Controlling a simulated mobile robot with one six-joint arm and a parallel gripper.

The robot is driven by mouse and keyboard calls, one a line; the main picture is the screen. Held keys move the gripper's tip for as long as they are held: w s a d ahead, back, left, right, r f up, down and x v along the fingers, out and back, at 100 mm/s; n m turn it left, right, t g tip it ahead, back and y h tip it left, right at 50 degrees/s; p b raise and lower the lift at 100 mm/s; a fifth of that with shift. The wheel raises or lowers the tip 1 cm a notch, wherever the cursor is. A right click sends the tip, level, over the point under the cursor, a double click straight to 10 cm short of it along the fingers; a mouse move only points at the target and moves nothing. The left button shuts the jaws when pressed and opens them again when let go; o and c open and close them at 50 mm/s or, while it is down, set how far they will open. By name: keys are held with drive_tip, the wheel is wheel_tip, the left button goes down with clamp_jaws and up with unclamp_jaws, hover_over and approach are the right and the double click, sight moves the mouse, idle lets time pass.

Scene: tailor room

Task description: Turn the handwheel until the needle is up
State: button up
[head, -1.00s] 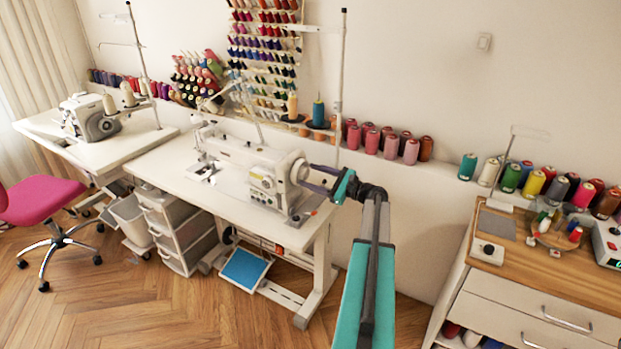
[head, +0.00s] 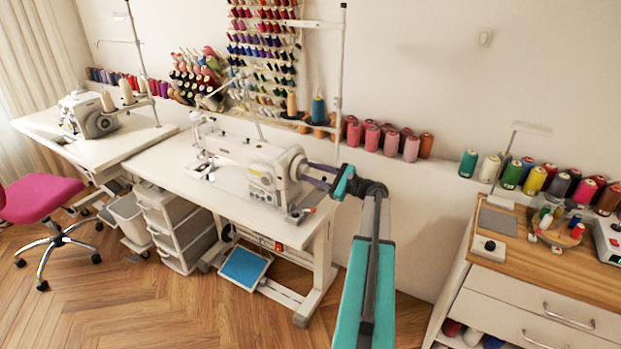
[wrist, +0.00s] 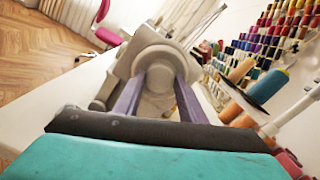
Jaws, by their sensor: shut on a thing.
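The white sewing machine (head: 240,158) stands on the middle table. Its round handwheel (head: 297,168) is at the machine's right end, and it fills the middle of the wrist view (wrist: 158,68). My gripper (head: 308,174) reaches in from the right. In the wrist view its two purple fingers (wrist: 155,88) sit on either side of the wheel's pale hub and are shut on it. The needle area (head: 203,165) is at the machine's left end; the needle is too small to make out.
The white sewing table (head: 165,172) carries the machine. A thread stand (head: 339,80) rises close behind my arm. Thread cones (head: 385,139) line the wall ledge. A wooden-topped cabinet (head: 540,262) stands at the right. A blue pedal (head: 244,267) lies below the table.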

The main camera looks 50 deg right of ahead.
drive_tip(key=shift+a+f+n+b, duration=0.15)
drive_tip(key=shift+f+n+b, duration=0.25)
drive_tip(key=shift+n+b, duration=1.05)
drive_tip(key=n+b, duration=0.4)
drive_tip(key=b, duration=0.3)
drive_tip(key=n+b, duration=0.7)
drive_tip(key=b, duration=0.2)
drive_tip(key=shift+f, duration=0.1)
drive_tip(key=n+b, duration=0.3)
drive_tip(key=b, duration=0.2)
drive_tip(key=shift+n, duration=0.25)
drive_tip(key=n+b, duration=0.3)
drive_tip(key=b, duration=0.1)
drive_tip(key=shift+n+b, duration=0.4)
drive_tip(key=n+b, duration=0.6)
drive_tip(key=b, duration=0.1)
drive_tip(key=shift+r+n, duration=0.2)
drive_tip(key=shift+n, duration=0.1)
drive_tip(key=shift+r, duration=0.1)
